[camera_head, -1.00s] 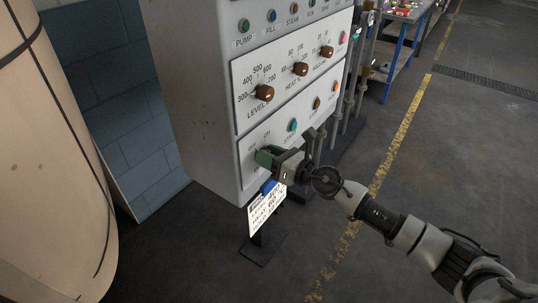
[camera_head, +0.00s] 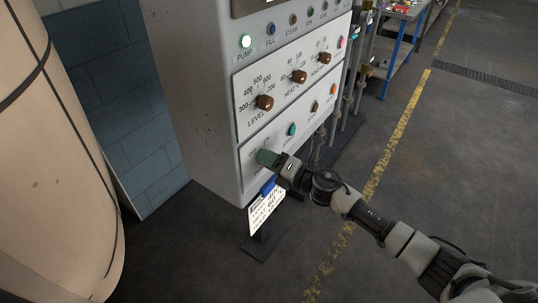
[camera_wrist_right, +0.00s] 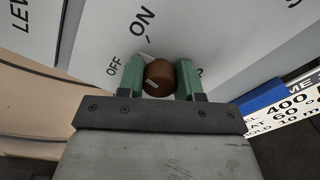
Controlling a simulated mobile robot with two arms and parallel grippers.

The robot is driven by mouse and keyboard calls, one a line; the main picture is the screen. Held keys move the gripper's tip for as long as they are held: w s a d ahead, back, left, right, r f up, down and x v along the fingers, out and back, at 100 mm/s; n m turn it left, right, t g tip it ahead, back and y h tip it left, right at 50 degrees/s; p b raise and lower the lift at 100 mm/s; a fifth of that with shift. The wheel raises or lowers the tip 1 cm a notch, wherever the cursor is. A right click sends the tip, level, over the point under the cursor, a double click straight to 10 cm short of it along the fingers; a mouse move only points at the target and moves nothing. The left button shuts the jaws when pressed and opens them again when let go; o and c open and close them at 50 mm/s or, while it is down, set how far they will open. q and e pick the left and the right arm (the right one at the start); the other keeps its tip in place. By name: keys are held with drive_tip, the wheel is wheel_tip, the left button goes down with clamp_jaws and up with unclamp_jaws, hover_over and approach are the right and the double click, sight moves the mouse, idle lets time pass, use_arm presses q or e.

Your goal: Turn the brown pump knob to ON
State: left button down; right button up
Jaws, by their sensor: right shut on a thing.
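The brown pump knob (camera_wrist_right: 160,72) sits between the two green fingers of my right gripper (camera_wrist_right: 161,80) in the right wrist view. A white mark shows on the knob, and the printed words OFF and ON stand up and left of it. In the head view, my right gripper (camera_head: 270,159) is at the lower left of the front panel and hides the knob. It is shut on the knob. My left gripper is not in view.
Brown LEVEL (camera_head: 264,102), HEAT (camera_head: 299,77) and HOLD (camera_head: 324,58) knobs are above. A teal button (camera_head: 291,129) is close by. A white sign (camera_head: 266,208) on a stand is just below the cabinet. Open floor lies to the right.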

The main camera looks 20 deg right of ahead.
drive_tip(key=m+p, duration=0.2)
drive_tip(key=m, duration=0.2)
drive_tip(key=shift+f+m, duration=0.1)
drive_tip(key=shift+m, duration=0.3)
idle(0.4)
drive_tip(key=o, duration=0.9)
drive_tip(key=shift+d, duration=0.1)
drive_tip(key=b+v, duration=0.1)
drive_tip(key=v, duration=0.9)
drive_tip(key=shift+s+d, duration=0.25)
drive_tip(key=shift+s, duration=0.05)
